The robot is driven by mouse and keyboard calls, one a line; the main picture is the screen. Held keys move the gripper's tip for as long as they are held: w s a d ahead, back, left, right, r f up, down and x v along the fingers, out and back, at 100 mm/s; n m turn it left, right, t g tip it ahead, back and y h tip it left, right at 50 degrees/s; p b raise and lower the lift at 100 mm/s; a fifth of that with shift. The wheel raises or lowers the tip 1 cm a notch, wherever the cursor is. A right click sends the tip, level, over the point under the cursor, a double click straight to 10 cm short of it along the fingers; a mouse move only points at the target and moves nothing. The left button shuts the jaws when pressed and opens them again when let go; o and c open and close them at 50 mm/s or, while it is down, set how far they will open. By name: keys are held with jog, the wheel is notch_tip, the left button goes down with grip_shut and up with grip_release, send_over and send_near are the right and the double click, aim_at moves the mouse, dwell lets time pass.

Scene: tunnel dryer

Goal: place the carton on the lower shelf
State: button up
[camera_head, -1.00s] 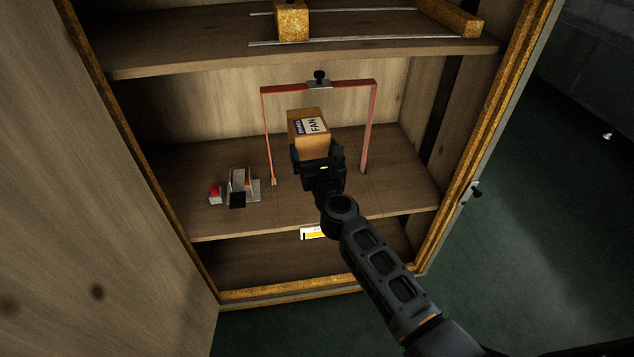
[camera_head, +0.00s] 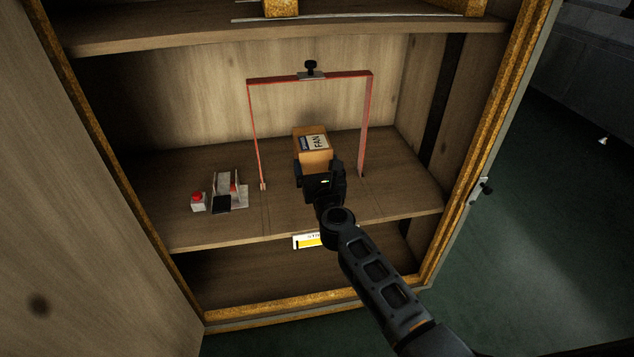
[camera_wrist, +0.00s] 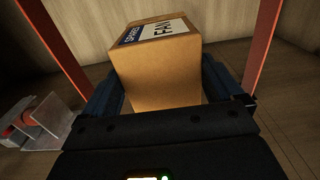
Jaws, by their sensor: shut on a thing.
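The carton (camera_head: 312,148) is a brown box with a white and blue label reading FAN on top. My gripper (camera_head: 318,176) is shut on it from the near side. In the wrist view the carton (camera_wrist: 158,70) sits between the two dark fingers (camera_wrist: 160,97), slightly tilted in the picture. The carton is within the red frame's opening, above or on the middle board (camera_head: 290,210); I cannot tell whether it touches the board. The lower compartment (camera_head: 260,277) is below that board, with a yellow and white label (camera_head: 308,241) at its upper edge.
A red gate-like frame (camera_head: 368,125) with a black knob on top stands around the carton. To its left is a small bracket device (camera_head: 229,193) with a red button block (camera_head: 198,202). A wooden door (camera_head: 70,200) stands open at left. The upper shelf (camera_head: 180,35) is overhead.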

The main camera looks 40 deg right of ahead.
jog(key=shift+f+b, duration=1.35)
jog(key=shift+f, duration=0.3)
jog(key=shift+f, duration=0.2)
jog(key=o, duration=1.5)
jog(key=shift+c, duration=0.2)
